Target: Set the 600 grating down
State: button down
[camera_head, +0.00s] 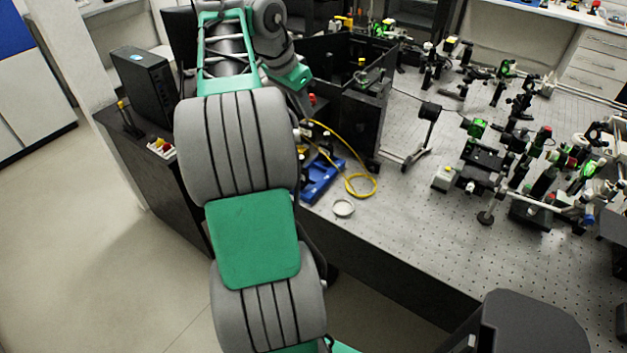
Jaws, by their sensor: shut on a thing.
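My arm rises through the left-centre of the head view and reaches over the near-left end of the bench. Its far links bend down beside the black enclosure, and my gripper's fingers do not show there; the arm hides that spot. I cannot make out the 600 grating. Whatever is at the arm's end is hidden from this view.
The perforated optical bench (400,240) has a bare front strip. On it are a small round dish (343,208), a blue tray (322,183), a yellow cable (362,186), a black enclosure (365,115) and several optical mounts (485,160). A black computer case (143,85) stands at left.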

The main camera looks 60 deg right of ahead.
aim_at(309, 137)
jog(key=shift+s+d+f+m+b, duration=0.25)
jog(key=shift+s+f+b, duration=0.05)
jog(key=shift+s+f, duration=0.2)
jog(key=shift+s+d+f+m+b, duration=0.2)
jog(key=shift+s+f+m+b, duration=0.1)
jog(key=shift+s+f, duration=0.2)
notch_tip(309, 137, down, 8)
jog(key=shift+w+f+b, duration=0.1)
jog(key=shift+b, duration=1.15)
jog(key=shift+f, duration=0.2)
jog(key=c, duration=1.4)
grip_release()
jog(key=shift+o, duration=0.2)
jog(key=shift+r, duration=0.1)
